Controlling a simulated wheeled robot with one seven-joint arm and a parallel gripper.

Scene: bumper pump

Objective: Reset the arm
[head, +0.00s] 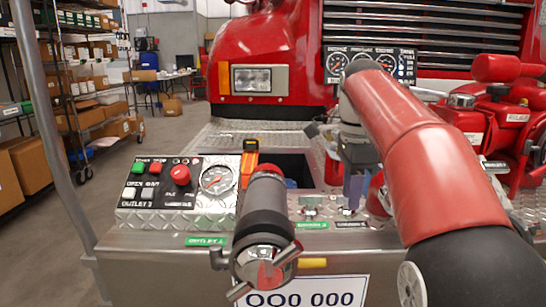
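My arm reaches in from the lower right of the head view, with its red link crossing in front of the truck. It bends down at the far end to my gripper (355,188), which hangs over the right part of the bumper deck. The gripper is small and partly merged with the fittings behind it, so I cannot tell whether its fingers are apart. I see no object clearly held in it.
A control panel (160,183) with buttons and a gauge stands on the bumper's left. A capped outlet pipe (266,225) juts forward at centre. A red pump engine (505,110) is at right. A gauge panel (370,65) is behind my arm. Shelves (75,80) stand far left.

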